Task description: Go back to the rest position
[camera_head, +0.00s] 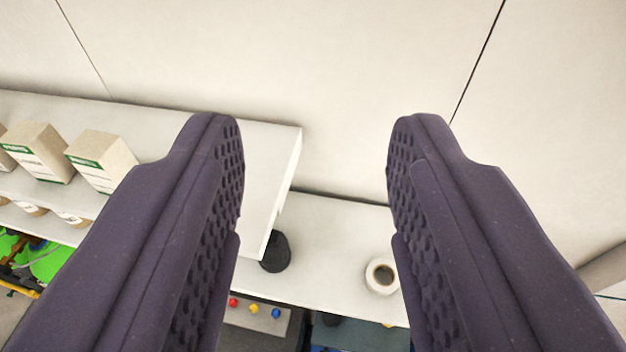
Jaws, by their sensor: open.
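My gripper (316,145) is open, with its two dark purple fingers wide apart and nothing between the tips. The fingers reach up from the bottom of the camera_head view, their textured inner pads facing each other. Behind and below the gap lie a white shelf end and a lower white surface. Neither finger visibly touches anything.
A white shelf (270,165) at left carries cardboard boxes (101,158). A lower white surface (325,250) holds a roll of tape (381,276) and a round black object (275,252). A panel with coloured buttons (254,308) is below. A pale wall (290,60) stands behind.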

